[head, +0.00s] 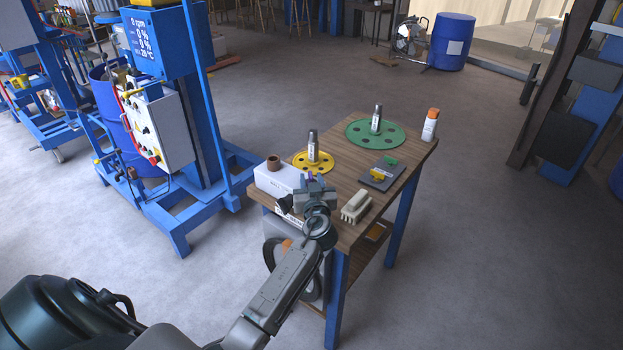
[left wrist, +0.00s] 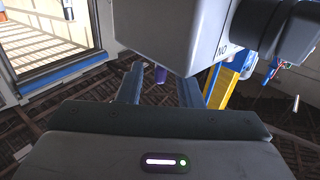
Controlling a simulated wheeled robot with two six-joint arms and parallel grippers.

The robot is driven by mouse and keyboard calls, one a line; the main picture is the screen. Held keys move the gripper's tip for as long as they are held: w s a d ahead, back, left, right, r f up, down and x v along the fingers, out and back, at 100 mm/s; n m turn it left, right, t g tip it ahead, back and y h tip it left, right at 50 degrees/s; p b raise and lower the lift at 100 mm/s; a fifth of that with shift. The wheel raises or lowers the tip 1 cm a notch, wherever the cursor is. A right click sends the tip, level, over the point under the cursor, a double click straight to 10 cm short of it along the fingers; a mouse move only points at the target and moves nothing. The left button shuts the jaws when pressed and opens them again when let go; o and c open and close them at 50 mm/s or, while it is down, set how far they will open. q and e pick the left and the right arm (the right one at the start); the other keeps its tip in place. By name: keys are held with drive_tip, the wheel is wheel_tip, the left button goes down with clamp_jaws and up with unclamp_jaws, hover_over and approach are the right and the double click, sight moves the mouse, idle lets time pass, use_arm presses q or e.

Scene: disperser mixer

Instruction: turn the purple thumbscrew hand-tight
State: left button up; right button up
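The purple thumbscrew shows as a short purple cylinder (left wrist: 161,74) in the left wrist view, beside the lower edge of a close grey housing (left wrist: 190,35). Only a small purple patch (head: 311,175) shows in the head view, at the tip of my left gripper. My left gripper (head: 314,182) is at the table's near left edge. In the left wrist view its two fingers (left wrist: 160,90) stand apart, with the purple cylinder between them and visible gaps at both sides. Contact with the screw cannot be made out. My right gripper is not in view.
The wooden table (head: 340,160) holds a white box (head: 278,178), a yellow disc (head: 327,163), a green disc (head: 388,140), a spray bottle (head: 430,125), a dark tray (head: 382,174) and a brush (head: 356,206). A blue mixer frame (head: 207,120) stands left. Floor right of the table is clear.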

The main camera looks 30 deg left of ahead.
use_arm(q)
clamp_jaws()
